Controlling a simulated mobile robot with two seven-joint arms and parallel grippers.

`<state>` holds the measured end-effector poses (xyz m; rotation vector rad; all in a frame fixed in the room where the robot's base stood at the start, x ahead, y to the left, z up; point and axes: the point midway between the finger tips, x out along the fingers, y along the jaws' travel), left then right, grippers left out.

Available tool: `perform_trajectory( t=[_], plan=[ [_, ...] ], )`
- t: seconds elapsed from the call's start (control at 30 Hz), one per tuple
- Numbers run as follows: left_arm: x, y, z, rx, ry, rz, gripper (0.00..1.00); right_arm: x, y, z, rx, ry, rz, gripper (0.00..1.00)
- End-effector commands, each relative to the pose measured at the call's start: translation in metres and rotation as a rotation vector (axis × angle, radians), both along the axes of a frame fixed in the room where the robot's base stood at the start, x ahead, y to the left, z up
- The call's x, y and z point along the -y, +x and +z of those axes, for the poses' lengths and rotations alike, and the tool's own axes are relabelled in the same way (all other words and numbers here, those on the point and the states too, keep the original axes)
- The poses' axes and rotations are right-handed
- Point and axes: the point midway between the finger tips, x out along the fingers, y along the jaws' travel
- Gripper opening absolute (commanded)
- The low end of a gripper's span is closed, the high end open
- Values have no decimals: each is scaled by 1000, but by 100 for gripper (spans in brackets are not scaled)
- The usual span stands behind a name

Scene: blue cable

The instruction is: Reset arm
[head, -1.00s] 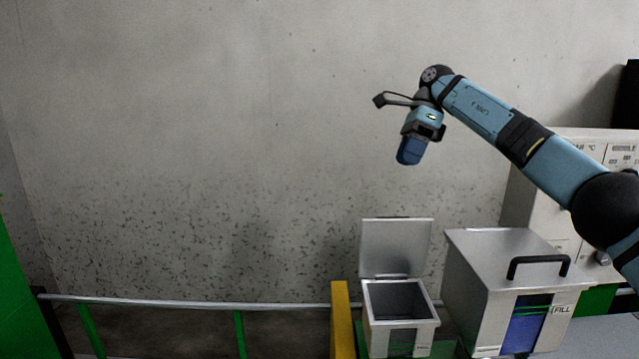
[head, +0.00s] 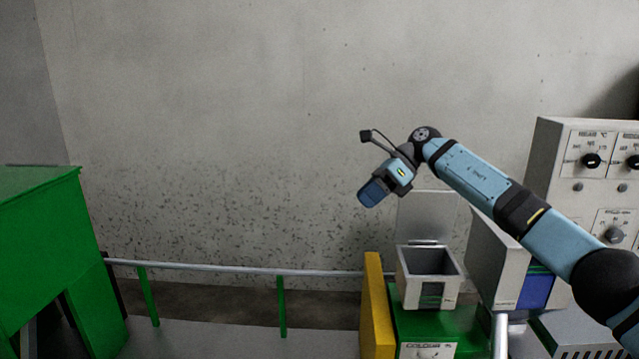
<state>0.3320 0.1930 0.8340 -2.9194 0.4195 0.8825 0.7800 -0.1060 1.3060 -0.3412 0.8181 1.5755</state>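My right gripper (head: 373,192) is in the air in the middle of the head view, in front of the grey wall. Its arm comes in from the right and the blue fingers point down and to the left. The fingers look close together, but I cannot tell whether they are open or shut. I see nothing hanging from them. My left gripper is not in view.
Below the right gripper stands an open metal box (head: 428,291) on a green machine. A larger metal container (head: 492,262) is partly hidden behind my arm. A white control panel (head: 556,160) stands right, a yellow post (head: 377,310), a rail (head: 230,267) and green cabinet (head: 40,235) left.

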Motion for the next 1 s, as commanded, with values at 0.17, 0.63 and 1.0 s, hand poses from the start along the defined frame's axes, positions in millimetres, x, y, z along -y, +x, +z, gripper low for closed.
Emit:
perform_trajectory(
  t=[0.17, 0.63, 1.0],
  plan=[
    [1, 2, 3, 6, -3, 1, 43, -78, -28, -49, -109, 364, -144, 38],
    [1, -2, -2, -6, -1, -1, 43, -76, -90, -109, -847, 1271, -940, 38],
    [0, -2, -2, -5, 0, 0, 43, 52, -191, -240, -1595, 1600, -1807, 38]
  ],
)
